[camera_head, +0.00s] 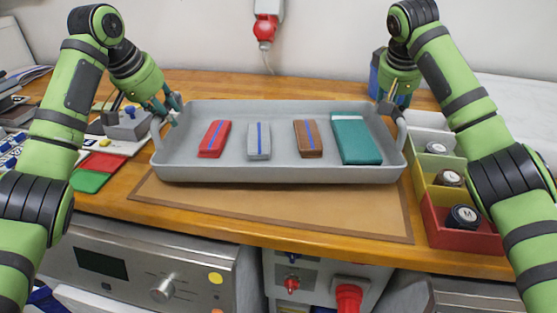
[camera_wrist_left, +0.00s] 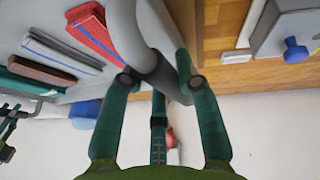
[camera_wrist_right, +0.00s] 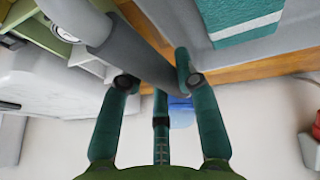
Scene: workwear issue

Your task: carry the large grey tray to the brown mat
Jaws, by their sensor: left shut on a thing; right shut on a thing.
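The large grey tray (camera_head: 280,172) is held over the back part of the brown mat (camera_head: 290,208), with the mat's front part bare; I cannot tell if the tray touches it. In the tray lie a red folded item (camera_head: 214,139), a grey one (camera_head: 259,141), a brown one (camera_head: 308,139) and a teal one (camera_head: 357,139). My left gripper (camera_head: 170,110) is shut on the tray's left handle, seen between the fingers in the left wrist view (camera_wrist_left: 150,62). My right gripper (camera_head: 392,100) is shut on the right handle, also seen in the right wrist view (camera_wrist_right: 135,62).
Right of the mat stand stacked-colour bins, the red one (camera_head: 462,236) nearest, holding round marked items. On the left are red and green cards (camera_head: 92,175) and a grey box with a blue knob (camera_head: 128,124). A wall stands behind; the wooden table's front edge is close.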

